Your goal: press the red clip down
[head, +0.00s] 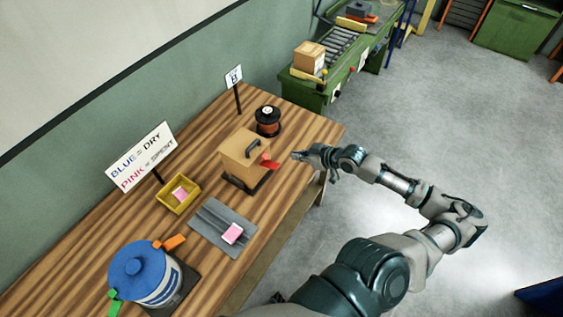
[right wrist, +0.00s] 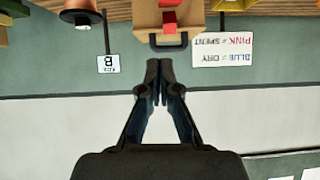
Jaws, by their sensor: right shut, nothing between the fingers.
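The red clip (head: 269,162) sticks out from the right side of a tan box (head: 237,154) with a dark handle on top. The box stands on a dark base on the wooden table. In the right wrist view the clip (right wrist: 171,22) shows as red pieces on the box face (right wrist: 143,17), upside down. My right gripper (head: 296,156) is just right of the clip, apart from it in the head view. Its fingers (right wrist: 159,72) are shut and empty. My left gripper is not in view.
A copper-coloured spool (head: 268,122) stands behind the box. A yellow bin (head: 163,197) with a pink piece, a grey tray (head: 208,220) with a pink block, and a blue-lidded canister (head: 150,290) stand nearer. Signs line the wall side.

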